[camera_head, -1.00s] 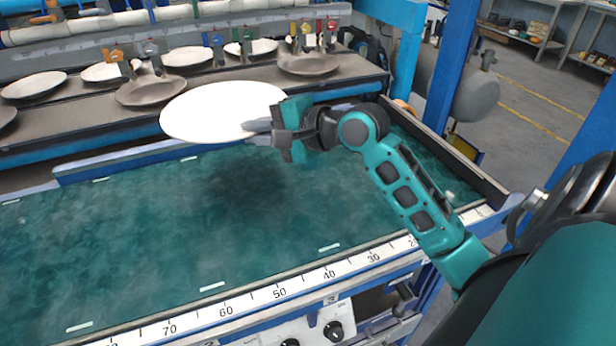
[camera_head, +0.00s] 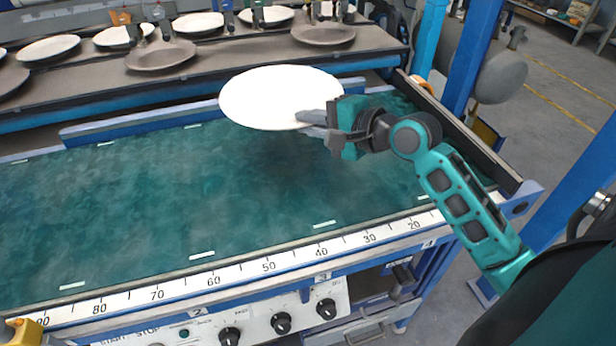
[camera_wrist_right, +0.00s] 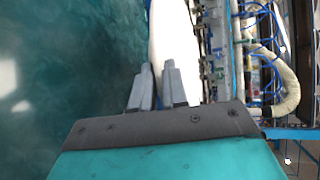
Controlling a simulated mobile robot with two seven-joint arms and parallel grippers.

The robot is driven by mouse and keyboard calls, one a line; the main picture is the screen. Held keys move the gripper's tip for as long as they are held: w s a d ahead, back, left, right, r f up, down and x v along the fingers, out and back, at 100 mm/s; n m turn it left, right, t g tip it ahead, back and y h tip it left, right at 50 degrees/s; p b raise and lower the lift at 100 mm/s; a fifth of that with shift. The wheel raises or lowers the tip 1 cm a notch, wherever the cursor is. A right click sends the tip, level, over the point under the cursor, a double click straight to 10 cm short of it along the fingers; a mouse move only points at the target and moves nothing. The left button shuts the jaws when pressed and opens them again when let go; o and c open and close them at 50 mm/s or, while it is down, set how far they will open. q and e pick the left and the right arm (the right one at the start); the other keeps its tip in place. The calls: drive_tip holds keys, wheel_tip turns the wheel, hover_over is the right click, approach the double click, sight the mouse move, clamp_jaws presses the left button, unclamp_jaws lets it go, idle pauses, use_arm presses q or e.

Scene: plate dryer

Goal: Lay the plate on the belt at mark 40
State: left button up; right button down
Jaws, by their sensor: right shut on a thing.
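The white plate (camera_head: 270,97) is held in the air over the far side of the green belt (camera_head: 130,220). My right gripper (camera_head: 318,122) is shut on the plate's right edge. In the right wrist view the two grey fingers (camera_wrist_right: 158,88) sit at the rim of the plate (camera_wrist_right: 178,50). The number scale (camera_head: 245,272) runs along the belt's near edge. Its mark 40 (camera_head: 320,253) shows to the right of centre. At the lower left corner, a small yellow and dark part (camera_head: 25,332) shows; I cannot tell if it is my left gripper.
A shelf behind the belt holds several plates, such as a brown plate (camera_head: 160,56). A blue rail (camera_head: 150,124) edges the far side of the belt. A blue post (camera_head: 474,55) stands at the right. The belt surface in view is clear.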

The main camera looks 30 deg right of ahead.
drive_tip(key=b, duration=0.3)
hover_over(311, 190)
wheel_tip(311, 190, down, 10)
drive_tip(key=shift+w+r, duration=0.1)
drive_tip(key=shift+r, duration=0.15)
wheel_tip(311, 190, down, 4)
drive_tip(key=shift+f+b, duration=0.15)
drive_tip(key=shift+b, duration=0.5)
drive_tip(key=shift+f, duration=0.2)
drive_tip(key=c, duration=1.5)
unclamp_jaws()
drive_tip(key=shift+f, duration=0.1)
drive_tip(key=shift+o, duration=0.4)
